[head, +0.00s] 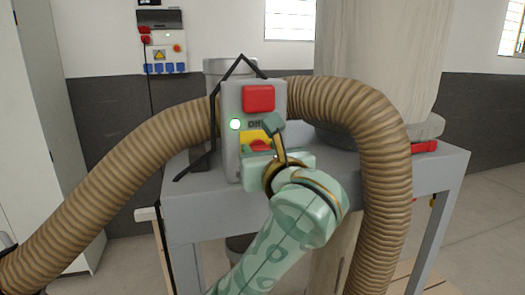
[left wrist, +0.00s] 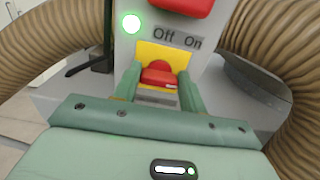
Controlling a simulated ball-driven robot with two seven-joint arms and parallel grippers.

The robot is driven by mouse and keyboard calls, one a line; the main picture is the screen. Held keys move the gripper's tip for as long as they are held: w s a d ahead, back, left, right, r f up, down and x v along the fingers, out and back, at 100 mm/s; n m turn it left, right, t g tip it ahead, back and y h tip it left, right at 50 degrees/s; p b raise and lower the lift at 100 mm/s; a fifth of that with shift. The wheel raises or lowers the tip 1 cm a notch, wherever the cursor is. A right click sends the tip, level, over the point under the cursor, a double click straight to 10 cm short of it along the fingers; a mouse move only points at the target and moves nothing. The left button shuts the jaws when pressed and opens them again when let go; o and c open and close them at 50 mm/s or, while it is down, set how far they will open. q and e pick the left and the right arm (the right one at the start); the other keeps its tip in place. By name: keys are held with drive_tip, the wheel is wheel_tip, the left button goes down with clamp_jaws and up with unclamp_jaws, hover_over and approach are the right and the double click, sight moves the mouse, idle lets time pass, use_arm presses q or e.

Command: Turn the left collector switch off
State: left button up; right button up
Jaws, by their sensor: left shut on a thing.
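The grey collector switch box (head: 233,150) stands on the grey machine table in the head view, with a lit green light (head: 235,124) and a large red button (head: 258,98) on its front. In the left wrist view, a red rotary switch (left wrist: 159,75) sits on a yellow plate (left wrist: 152,51) below the "Off On" label (left wrist: 178,39). My left gripper (head: 264,138) is at the lower front of the box. Its two green fingers stand on either side of the red switch and are shut on it. My gripper partly hides the switch in the head view. My right gripper is not in view.
Thick brown ribbed hoses (head: 115,180) curve past both sides of the box, the right one (head: 392,160) close to my arm. The grey table (head: 190,205) carries a large pale collector bag (head: 375,60). A socket panel (head: 162,50) hangs on the back wall.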

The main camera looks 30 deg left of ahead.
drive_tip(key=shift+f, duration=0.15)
use_arm(q)
drive_tip(key=shift+s+a+f+n+b, duration=0.1)
drive_tip(key=shift+f+n+b, duration=0.1)
drive_tip(key=shift+n+b, duration=3.9)
drive_tip(key=shift+a+f+n+b, duration=0.1)
drive_tip(key=shift+f+n+b, duration=0.05)
drive_tip(key=shift+n+b, duration=3.95)
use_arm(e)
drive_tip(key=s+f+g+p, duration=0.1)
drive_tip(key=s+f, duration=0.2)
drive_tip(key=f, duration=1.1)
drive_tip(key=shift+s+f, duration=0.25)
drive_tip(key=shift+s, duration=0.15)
use_arm(q)
drive_tip(key=shift+n, duration=0.8)
drive_tip(key=o, duration=1)
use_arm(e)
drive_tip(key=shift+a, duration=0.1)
use_arm(q)
drive_tip(key=shift+d, duration=0.1)
